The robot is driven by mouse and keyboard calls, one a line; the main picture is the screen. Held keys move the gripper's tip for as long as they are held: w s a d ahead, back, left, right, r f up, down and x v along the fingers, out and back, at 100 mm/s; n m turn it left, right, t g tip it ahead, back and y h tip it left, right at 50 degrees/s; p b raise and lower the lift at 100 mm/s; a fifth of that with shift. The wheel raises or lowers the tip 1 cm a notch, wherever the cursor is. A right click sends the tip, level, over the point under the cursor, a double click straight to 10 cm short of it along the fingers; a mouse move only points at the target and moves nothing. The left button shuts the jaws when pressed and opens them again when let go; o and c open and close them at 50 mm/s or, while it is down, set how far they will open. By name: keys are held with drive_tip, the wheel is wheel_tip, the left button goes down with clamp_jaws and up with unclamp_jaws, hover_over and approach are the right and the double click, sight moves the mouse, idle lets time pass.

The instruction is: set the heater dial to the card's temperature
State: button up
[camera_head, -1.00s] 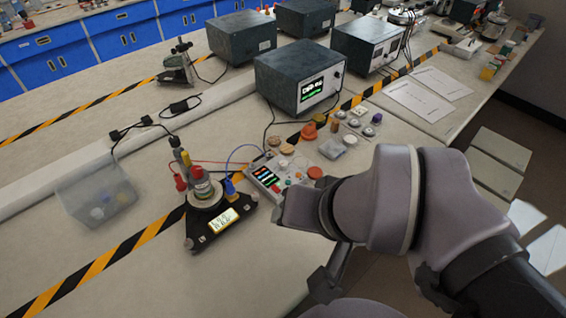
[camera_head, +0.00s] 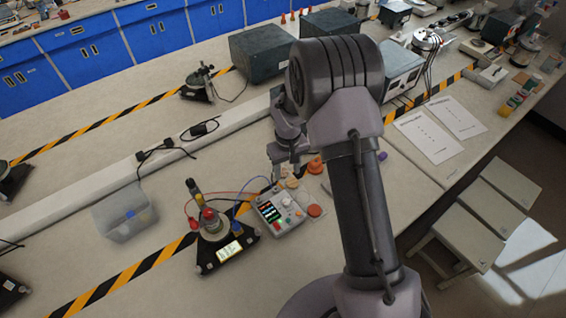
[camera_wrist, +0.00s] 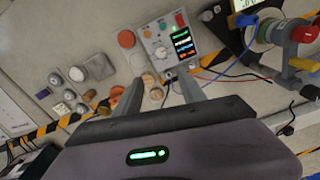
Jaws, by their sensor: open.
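A light control box (camera_head: 293,228) with a dark screen of coloured bars, small knobs and buttons stands on the bench in the head view. In the wrist view the same box (camera_wrist: 151,38) lies beyond my fingertips, and a pale round knob (camera_wrist: 160,53) shows on its face. I cannot tell which knob is the heater dial. No card with a readable temperature shows. My gripper (camera_wrist: 163,86) is open and empty above the bench, its fingers apart and pointing towards the box. In the head view my arm hides part of the bench behind the box.
A black three-cornered stand with a lit yellow display (camera_head: 230,250) is left of the box, joined by red and blue wires. Round wooden and orange pieces (camera_wrist: 116,92) lie near my fingers. A clear bin (camera_head: 125,222) stands left. Paper sheets (camera_head: 427,137) lie at right.

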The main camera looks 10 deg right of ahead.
sight(286, 201)
drive_tip(key=f, duration=0.6)
drive_tip(key=f+b, duration=0.1)
drive_tip(key=f, duration=1)
drive_tip(key=shift+s+a+f, duration=0.15)
drive_tip(key=shift+s+f, duration=0.15)
drive_tip(key=shift+f, duration=0.05)
clamp_jaws()
